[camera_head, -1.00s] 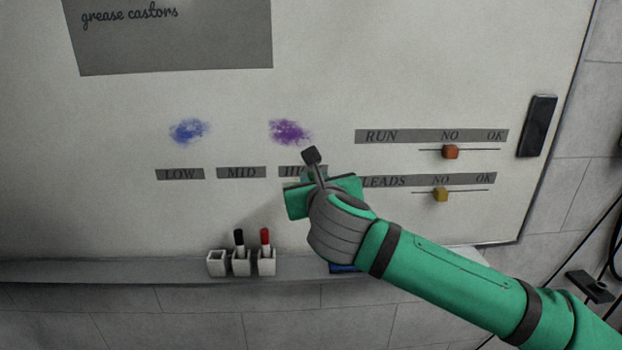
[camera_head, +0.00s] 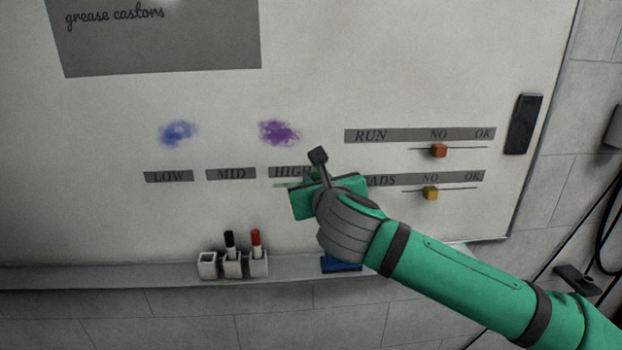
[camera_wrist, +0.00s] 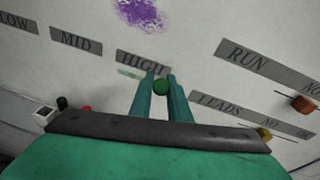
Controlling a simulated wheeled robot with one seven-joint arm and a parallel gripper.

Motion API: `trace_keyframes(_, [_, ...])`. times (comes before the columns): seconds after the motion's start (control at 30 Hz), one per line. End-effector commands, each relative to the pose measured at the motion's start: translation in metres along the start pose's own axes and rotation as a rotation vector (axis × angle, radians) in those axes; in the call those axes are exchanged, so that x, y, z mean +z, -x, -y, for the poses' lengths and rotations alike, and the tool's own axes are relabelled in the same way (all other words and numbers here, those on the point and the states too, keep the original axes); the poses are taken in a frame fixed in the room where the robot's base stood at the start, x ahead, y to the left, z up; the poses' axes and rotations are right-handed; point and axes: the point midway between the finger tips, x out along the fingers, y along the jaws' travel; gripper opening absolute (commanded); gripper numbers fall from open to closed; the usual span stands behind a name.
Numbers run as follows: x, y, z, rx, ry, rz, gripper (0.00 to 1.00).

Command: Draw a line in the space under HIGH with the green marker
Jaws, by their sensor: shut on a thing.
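The HIGH label (camera_head: 289,172) is a grey strip on the whiteboard, and it also shows in the wrist view (camera_wrist: 142,63). My gripper (camera_wrist: 162,78) is shut on the green marker (camera_wrist: 162,87), whose round green end shows between the two fingers. In the head view my gripper (camera_head: 309,181) is at the board, just below the right end of HIGH; its hand hides most of the marker. A short pale green line (camera_head: 284,185) shows under HIGH, left of the gripper, and also in the wrist view (camera_wrist: 128,73). Whether the tip touches the board is hidden.
A tray ledge (camera_head: 110,275) holds white marker cups (camera_head: 208,265) with a black marker (camera_head: 230,243) and a red marker (camera_head: 256,243). A blue object (camera_head: 342,264) lies beside them. RUN and LEADS sliders (camera_head: 439,151) are to the right. Purple (camera_head: 279,132) and blue (camera_head: 178,133) smudges lie above.

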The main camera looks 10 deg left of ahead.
Motion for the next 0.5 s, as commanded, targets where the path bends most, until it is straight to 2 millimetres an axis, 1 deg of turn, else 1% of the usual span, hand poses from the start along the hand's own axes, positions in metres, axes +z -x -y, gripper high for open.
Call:
trace_keyframes(0.27, [0.0,0.0,0.001,0.0,0.0,0.0,0.0])
trace_keyframes(0.5, [-0.002,0.001,0.011,-0.003,-0.001,-0.001,0.0])
